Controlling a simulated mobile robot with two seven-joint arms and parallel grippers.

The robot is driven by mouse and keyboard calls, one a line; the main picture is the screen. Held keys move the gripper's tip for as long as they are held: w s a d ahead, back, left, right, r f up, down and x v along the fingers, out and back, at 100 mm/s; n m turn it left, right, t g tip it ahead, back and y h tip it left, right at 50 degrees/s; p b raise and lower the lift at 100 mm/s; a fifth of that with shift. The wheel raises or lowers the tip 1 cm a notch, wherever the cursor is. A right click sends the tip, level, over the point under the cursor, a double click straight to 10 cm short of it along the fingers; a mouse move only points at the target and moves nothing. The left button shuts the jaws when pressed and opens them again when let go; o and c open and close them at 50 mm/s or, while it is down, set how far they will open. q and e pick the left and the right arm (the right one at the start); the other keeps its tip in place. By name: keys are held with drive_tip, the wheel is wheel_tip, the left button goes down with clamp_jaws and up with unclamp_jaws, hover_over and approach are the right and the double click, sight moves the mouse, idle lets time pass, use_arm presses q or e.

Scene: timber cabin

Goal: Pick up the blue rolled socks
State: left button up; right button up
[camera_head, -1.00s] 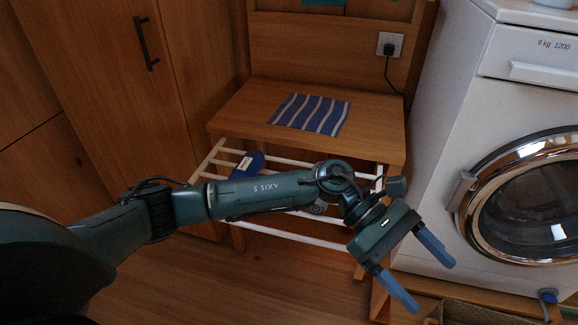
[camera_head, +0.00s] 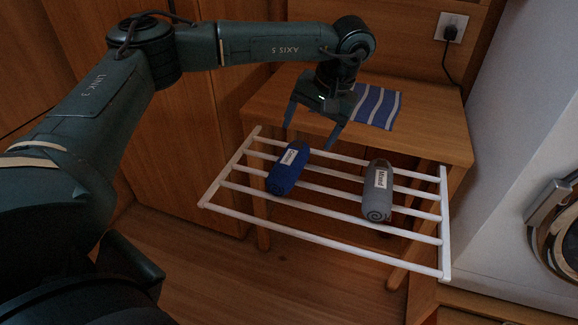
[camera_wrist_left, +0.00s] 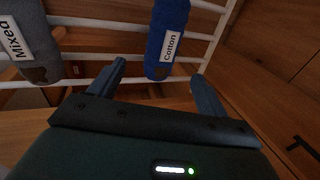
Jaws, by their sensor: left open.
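The blue rolled socks (camera_head: 288,169), with a white label, lie on the left part of a white slatted rack (camera_head: 330,236). In the left wrist view the blue rolled socks (camera_wrist_left: 166,40) carry a label reading "Cotton" and appear beyond the gap between my fingers. My left gripper (camera_head: 309,136) is open and empty, its fingers pointing down just behind the socks in the head view. It also shows in the left wrist view (camera_wrist_left: 157,78), fingers apart. I cannot tell whether a finger touches the socks. My right gripper is not in view.
Grey rolled socks (camera_head: 377,196) labelled "Mixed" lie on the same rack, to the right. A wooden bench (camera_head: 440,128) with a striped blue cloth (camera_head: 378,106) stands behind it. A washing machine (camera_head: 515,165) is at the right.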

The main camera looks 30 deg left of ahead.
sight(295, 155)
use_arm(q)
drive_tip(key=x, duration=0.4)
drive_tip(key=shift+s+a+f, duration=0.1)
drive_tip(key=shift+f, duration=0.2)
drive_tip(key=x, duration=0.2)
drive_tip(key=b+x, duration=0.1)
drive_tip(key=x, duration=0.2)
drive_tip(key=shift+a, duration=0.25)
drive_tip(key=shift+c, duration=0.6)
drive_tip(key=c, duration=1)
